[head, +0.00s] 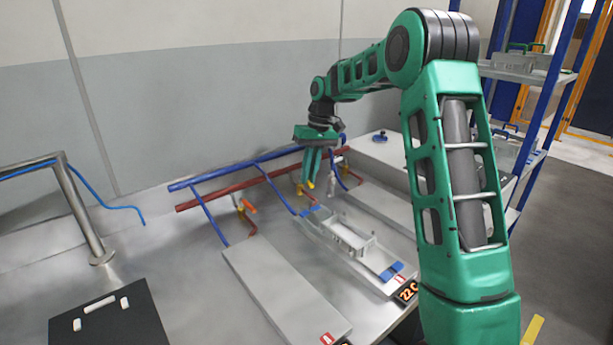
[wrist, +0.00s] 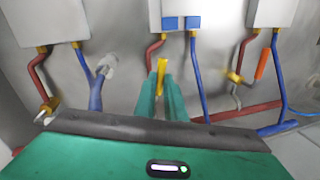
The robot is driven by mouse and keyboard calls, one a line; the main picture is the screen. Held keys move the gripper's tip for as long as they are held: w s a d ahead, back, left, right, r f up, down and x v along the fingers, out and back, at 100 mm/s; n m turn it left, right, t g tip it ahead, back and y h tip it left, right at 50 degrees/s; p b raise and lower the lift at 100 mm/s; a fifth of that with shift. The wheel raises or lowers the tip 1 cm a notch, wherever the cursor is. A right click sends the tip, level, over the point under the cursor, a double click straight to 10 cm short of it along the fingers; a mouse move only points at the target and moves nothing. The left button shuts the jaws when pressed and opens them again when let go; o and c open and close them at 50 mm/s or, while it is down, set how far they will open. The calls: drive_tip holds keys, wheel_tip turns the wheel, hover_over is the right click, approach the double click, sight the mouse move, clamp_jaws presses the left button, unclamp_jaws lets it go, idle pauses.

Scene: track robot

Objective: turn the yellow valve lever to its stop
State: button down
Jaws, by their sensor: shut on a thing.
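The yellow valve lever (wrist: 161,72) stands between my green fingers in the wrist view, at the middle valve. A bit of yellow also shows by the fingertips in the head view (head: 310,185). My gripper (wrist: 161,88) is shut on the lever and points down at the pipes; it also shows in the head view (head: 308,180). The fingers and palm hide the valve body and part of the red pipe, so the lever's exact angle to its pipe is hard to tell.
An orange lever (wrist: 263,64) sits on a neighbouring valve. Blue pipes (head: 262,160) and red pipes (head: 230,190) run along the wall. A grey panel (head: 280,285) and a metal tray-like unit (head: 350,240) lie in front. A blue shelf (head: 545,120) stands at right.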

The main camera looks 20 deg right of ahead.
drive_tip(key=shift+w+d+r+n, duration=0.15)
drive_tip(key=shift+w+d+n, duration=0.25)
drive_tip(key=shift+n, duration=0.6)
drive_tip(key=shift+d, duration=0.1)
drive_tip(key=c, duration=1.9)
unclamp_jaws()
drive_tip(key=shift+o, duration=0.4)
drive_tip(key=shift+s, duration=0.15)
